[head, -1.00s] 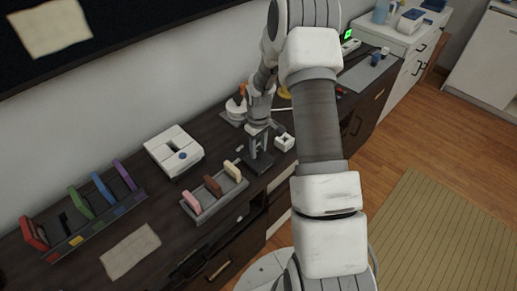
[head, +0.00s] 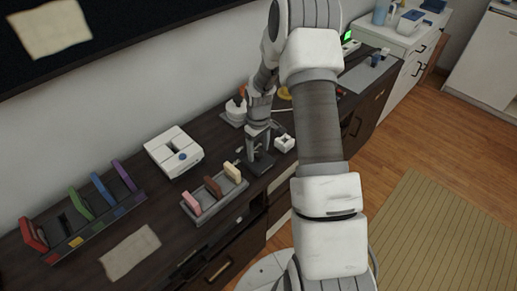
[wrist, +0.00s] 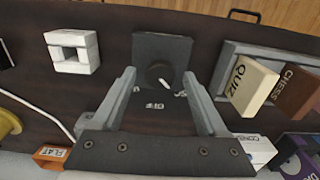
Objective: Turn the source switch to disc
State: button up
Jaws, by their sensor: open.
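The source switch is a dark grey box (wrist: 150,46) with a round black knob (wrist: 155,72) on it. A white pointer mark on the knob aims toward the bottom of the wrist view, slightly right. In the head view my gripper (head: 259,147) is over the grey box (head: 260,164) on the dark cabinet, hiding the knob.
A grey rack (head: 215,200) of cartridges, some marked QUIZ (wrist: 251,83) and CHESS (wrist: 297,92), stands close by. A small white block (wrist: 73,52) and a white cable (wrist: 35,110) lie on the other side. A white console (head: 174,150) and coloured cases (head: 90,205) stand farther left.

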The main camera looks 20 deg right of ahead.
notch_tip(320, 180, up, 18)
jog(key=p, duration=0.1)
jog(key=shift+f, duration=0.25)
dwell(0.4)
notch_tip(320, 180, up, 8)
jog(key=t, duration=0.1)
send_over(258, 152)
jog(key=s+a, duration=0.3)
jog(key=s, duration=0.1)
jog(key=s+a+r+m+t, duration=0.2)
jog(key=s+a+r, duration=0.1)
jog(key=s+r, duration=0.45)
jog(key=s+a+r+m+t, duration=0.2)
jog(key=s+a, duration=0.2)
jog(key=s, duration=1)
jog(key=shift+s+a+m+t, duration=0.2)
jog(key=shift+s+m+t, duration=0.05)
jog(key=shift+m+t, duration=0.05)
